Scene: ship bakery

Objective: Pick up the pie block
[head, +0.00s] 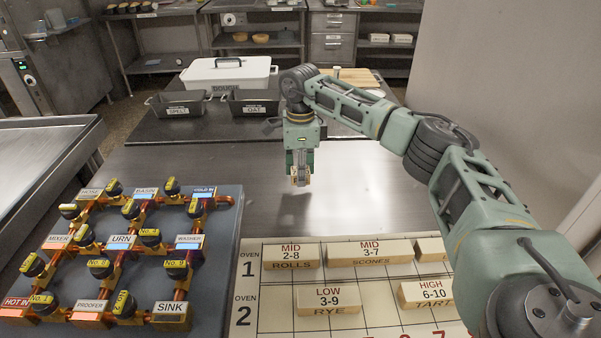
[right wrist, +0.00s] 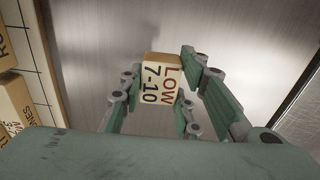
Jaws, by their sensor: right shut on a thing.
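My right gripper (head: 300,180) is shut on a small wooden block (right wrist: 161,80) with a white face marked LOW 7-10. It holds the block above the bare metal worktop, beyond the oven board. The block also shows small between the fingers in the head view (head: 301,179). I cannot read a product name on it, so I cannot tell from its lettering that it is the pie block. My left gripper is not in view.
The oven board (head: 249,291) carries blocks for rolls (head: 291,265), scones (head: 371,262), rye (head: 328,309) and tart (head: 428,303), plus one partly hidden by my arm. A pipe-and-valve panel (head: 222,215) lies left. Two dark tins and a white dough box (head: 228,75) stand behind.

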